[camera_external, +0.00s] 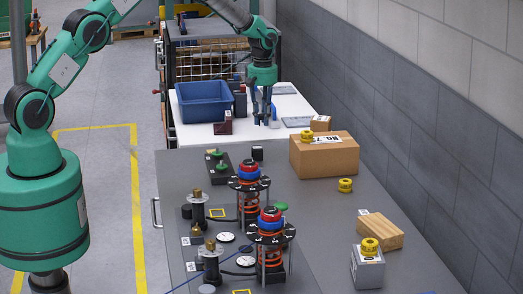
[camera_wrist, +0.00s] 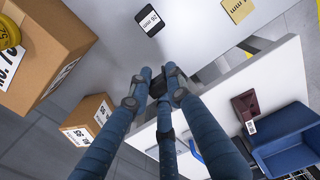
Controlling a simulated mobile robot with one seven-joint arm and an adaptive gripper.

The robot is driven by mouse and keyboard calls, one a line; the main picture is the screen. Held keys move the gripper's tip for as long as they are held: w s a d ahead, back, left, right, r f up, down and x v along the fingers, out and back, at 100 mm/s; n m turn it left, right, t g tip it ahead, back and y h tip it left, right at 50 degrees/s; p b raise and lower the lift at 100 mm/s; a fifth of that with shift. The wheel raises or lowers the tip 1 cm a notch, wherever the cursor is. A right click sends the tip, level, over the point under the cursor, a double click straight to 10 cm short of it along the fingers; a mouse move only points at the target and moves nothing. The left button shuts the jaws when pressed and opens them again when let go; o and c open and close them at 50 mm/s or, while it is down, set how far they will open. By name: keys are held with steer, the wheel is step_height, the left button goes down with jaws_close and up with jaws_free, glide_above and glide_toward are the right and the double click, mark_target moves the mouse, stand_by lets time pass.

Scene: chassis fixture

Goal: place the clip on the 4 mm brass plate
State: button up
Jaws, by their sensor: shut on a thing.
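My gripper (camera_external: 265,117) is over the near part of the white table in the external view. In the wrist view its blue fingers close together (camera_wrist: 157,86) on a small dark piece, seemingly the clip (camera_wrist: 158,89). The fingers cover most of it, so its shape is unclear. A brass-coloured plate (camera_wrist: 238,8) with a partly cut-off "mm" label lies on the grey bench at the top of the wrist view. Its number is not readable. It stands apart from my gripper. I cannot make it out surely in the external view.
A black labelled block (camera_wrist: 150,22) lies near the brass plate. A large cardboard box (camera_external: 324,156) and a small carton (camera_external: 320,123) stand beside my gripper. A blue bin (camera_external: 204,101) and a maroon block (camera_external: 223,124) are on the white table. Spring assemblies (camera_external: 250,188) occupy the grey bench.

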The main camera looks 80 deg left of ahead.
steer(key=s+d+f+b, duration=0.1)
steer(key=s+d+b, duration=0.1)
steer(key=s, duration=1.4)
steer(key=shift+d+f+b, duration=0.15)
steer(key=shift+f+b, duration=0.15)
steer(key=shift+n, duration=0.3)
steer(key=s+d+f, duration=0.1)
steer(key=s, duration=0.3)
steer(key=s+d+b, duration=0.1)
steer(key=s+d, duration=0.1)
steer(key=s, duration=0.3)
steer(key=s+d+f+b, duration=0.1)
steer(key=s+d, duration=0.1)
steer(key=s, duration=0.3)
steer(key=shift+s+f, duration=0.15)
steer(key=shift+f, duration=0.15)
steer(key=shift+a, duration=0.1)
steer(key=w+a, duration=0.3)
steer(key=w, duration=0.1)
steer(key=w+a+f+b, duration=0.1)
steer(key=w+a, duration=0.2)
steer(key=w, duration=0.1)
steer(key=w+a, duration=0.3)
steer(key=w, duration=0.2)
steer(key=shift+w+a+f, duration=0.1)
steer(key=shift+f, duration=0.15)
steer(key=shift+f+b, duration=0.5)
steer(key=shift+f, duration=1.25)
steer(key=shift+f, duration=0.1)
